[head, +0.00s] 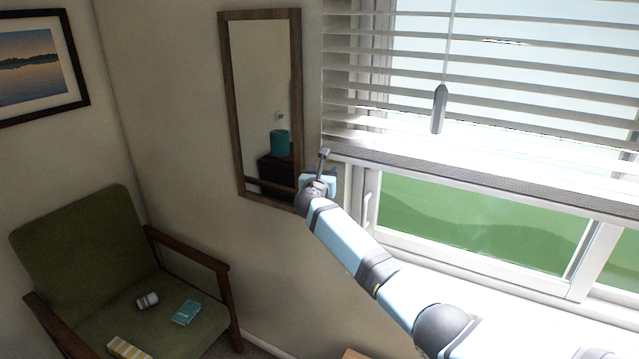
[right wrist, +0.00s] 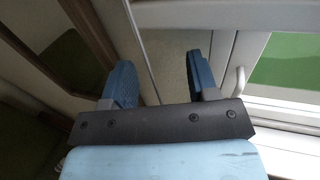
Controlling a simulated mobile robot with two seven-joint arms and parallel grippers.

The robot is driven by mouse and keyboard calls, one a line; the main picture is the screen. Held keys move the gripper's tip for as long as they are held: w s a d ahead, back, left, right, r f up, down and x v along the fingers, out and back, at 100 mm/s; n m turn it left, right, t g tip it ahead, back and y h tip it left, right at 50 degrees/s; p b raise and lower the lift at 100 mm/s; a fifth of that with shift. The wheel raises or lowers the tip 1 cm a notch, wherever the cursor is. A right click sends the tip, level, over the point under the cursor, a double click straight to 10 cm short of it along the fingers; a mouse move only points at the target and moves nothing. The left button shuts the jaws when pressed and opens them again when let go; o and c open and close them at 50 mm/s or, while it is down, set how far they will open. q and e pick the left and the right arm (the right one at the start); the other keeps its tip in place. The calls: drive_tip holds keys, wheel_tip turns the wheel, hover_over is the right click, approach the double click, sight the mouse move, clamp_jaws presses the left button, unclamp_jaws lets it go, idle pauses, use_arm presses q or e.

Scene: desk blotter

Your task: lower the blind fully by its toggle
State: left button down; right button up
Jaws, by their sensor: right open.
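The blind (head: 480,60) hangs partway down over the window in the head view, with its bottom rail (head: 480,180) above the lower part of the glass. The grey toggle (head: 439,109) hangs on a thin cord in front of the slats. My right gripper (head: 322,158) is left of and below the toggle, apart from it, near the mirror's right edge. In the right wrist view its two blue fingers (right wrist: 162,80) are spread with nothing between them. The toggle is not visible in the right wrist view. My left gripper is not in view.
A wood-framed mirror (head: 229,100) hangs on the wall left of the window. A window handle (right wrist: 236,82) is right of the fingers in the right wrist view. A green armchair (head: 75,235) with small items on its seat stands at lower left.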

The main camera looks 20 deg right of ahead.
drive_tip(key=v, duration=1.3)
drive_tip(key=shift+s+d+r+b, duration=0.2)
drive_tip(key=shift+s+b, duration=0.05)
drive_tip(key=shift+b, duration=0.2)
